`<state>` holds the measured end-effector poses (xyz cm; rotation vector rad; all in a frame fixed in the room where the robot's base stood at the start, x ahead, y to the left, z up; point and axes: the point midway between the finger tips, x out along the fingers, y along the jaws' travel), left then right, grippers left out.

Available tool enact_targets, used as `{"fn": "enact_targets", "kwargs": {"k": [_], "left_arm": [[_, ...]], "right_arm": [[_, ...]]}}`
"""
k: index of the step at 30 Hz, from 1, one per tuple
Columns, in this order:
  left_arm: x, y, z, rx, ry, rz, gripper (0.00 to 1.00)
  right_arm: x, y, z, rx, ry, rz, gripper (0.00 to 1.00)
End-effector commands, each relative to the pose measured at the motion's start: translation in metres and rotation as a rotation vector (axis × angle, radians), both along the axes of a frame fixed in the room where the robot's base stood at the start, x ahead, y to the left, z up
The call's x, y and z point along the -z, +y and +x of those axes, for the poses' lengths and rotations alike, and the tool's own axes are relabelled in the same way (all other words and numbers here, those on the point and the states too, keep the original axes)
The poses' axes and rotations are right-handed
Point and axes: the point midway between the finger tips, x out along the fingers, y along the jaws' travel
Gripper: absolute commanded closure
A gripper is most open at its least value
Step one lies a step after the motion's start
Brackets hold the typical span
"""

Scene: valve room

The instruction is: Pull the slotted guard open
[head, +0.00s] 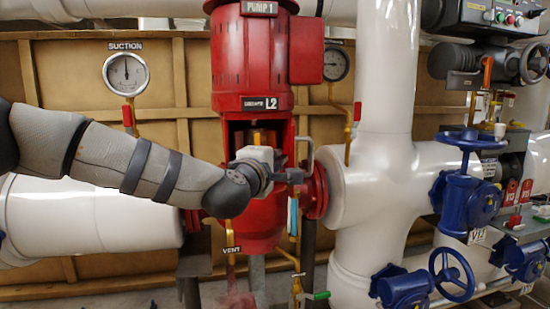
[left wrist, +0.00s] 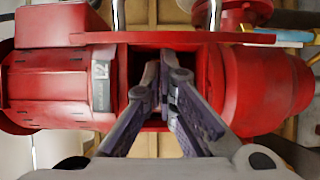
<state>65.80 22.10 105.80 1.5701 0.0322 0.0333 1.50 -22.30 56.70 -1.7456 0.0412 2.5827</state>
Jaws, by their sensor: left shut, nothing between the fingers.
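The red pump (head: 252,60) stands upright with a dark rectangular opening below its L2 label; orange-brown parts show inside. I cannot clearly make out a slotted guard across this opening. A grey bent bar (head: 310,152) shows at the opening's right side, partly behind my gripper. My left gripper (head: 268,165) is in front of the opening and covers its lower part; its fingertips are hard to see there. In the left wrist view its fingers (left wrist: 167,62) are together over the opening, holding nothing. The pump lies sideways in that view (left wrist: 45,85). My right gripper is not in view.
A suction gauge (head: 126,73) hangs left of the pump. A thick white pipe (head: 385,170) stands close on the right, with blue valves (head: 465,198) beyond it. A vent tap (head: 230,250) and thin brass pipes lie below my gripper.

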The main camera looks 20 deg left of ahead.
Motion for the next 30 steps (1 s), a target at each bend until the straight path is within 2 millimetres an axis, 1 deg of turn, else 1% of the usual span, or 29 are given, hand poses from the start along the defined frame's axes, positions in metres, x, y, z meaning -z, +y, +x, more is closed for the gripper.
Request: {"fn": "enact_targets", "kwargs": {"k": [8,11,13,18,21,25,30], "left_arm": [[0.000,-0.002,0.000,-0.005,0.000,0.001,1.00],[-0.004,-0.013,0.001,-0.051,-0.003,0.004,1.00],[-0.007,-0.026,0.003,-0.114,-0.007,0.006,1.00],[-0.003,-0.053,0.012,-0.284,-0.007,0.003,1.00],[0.001,-0.066,0.017,-0.335,-0.001,0.001,1.00],[0.001,-0.074,0.022,-0.336,0.000,0.000,1.00],[0.001,-0.075,0.023,-0.334,0.001,0.001,1.00]], "right_arm": [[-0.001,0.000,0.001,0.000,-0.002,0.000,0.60],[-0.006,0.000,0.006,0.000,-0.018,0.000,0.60],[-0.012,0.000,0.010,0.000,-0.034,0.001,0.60],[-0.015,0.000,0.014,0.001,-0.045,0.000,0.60],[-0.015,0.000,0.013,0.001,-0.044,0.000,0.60],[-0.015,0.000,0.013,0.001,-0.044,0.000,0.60],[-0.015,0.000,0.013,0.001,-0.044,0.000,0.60]]}}
